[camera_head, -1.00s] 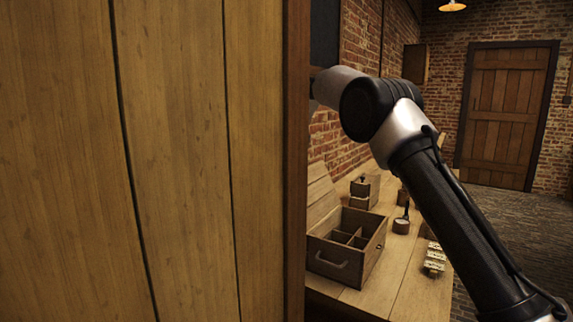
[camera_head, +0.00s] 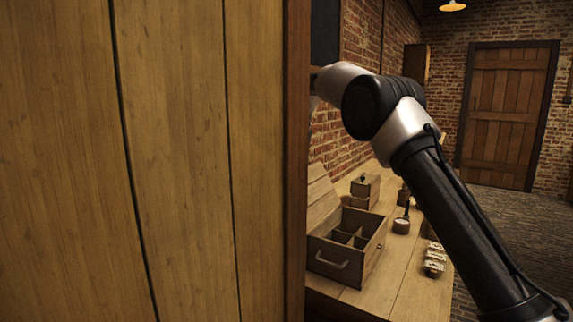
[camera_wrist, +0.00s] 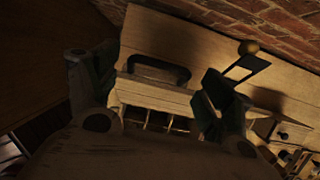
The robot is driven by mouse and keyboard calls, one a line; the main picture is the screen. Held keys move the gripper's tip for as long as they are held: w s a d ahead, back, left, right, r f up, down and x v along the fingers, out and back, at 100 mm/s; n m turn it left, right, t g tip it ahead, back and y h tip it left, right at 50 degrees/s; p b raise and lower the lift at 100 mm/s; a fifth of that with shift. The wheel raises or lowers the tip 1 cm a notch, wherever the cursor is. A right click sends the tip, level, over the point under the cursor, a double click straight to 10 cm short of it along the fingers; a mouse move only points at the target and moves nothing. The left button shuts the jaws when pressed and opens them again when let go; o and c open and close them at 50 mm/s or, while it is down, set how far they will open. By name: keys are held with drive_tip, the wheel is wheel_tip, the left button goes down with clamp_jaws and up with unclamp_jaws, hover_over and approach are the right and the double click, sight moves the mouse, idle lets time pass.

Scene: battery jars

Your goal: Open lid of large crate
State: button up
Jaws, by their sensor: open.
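The large crate (camera_head: 345,262) is a wooden box on the bench with a metal handle on its near face. Its top is open and inner dividers show. Its lid (camera_head: 321,198) stands raised and tilted at the wall side. In the wrist view a dark handle (camera_wrist: 158,68) lies between the fingers, with the crate's compartments (camera_wrist: 150,119) below it. I cannot tell whether the fingers touch anything. My gripper (camera_wrist: 150,88) is open, its fingers spread left and right. In the head view it is hidden behind the wooden panel.
A large wooden panel (camera_head: 170,160) fills the left of the head view. A small box (camera_head: 365,188) and a round jar (camera_head: 401,225) stand on the bench (camera_head: 400,290) by the crate. Several small pale-topped items (camera_head: 434,262) sit at its right edge. A brick wall (camera_head: 328,140) runs behind.

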drive_tip(key=v, duration=1)
drive_tip(key=shift+r, duration=0.2)
drive_tip(key=shift+s+d, duration=0.1)
drive_tip(key=shift+s, duration=0.05)
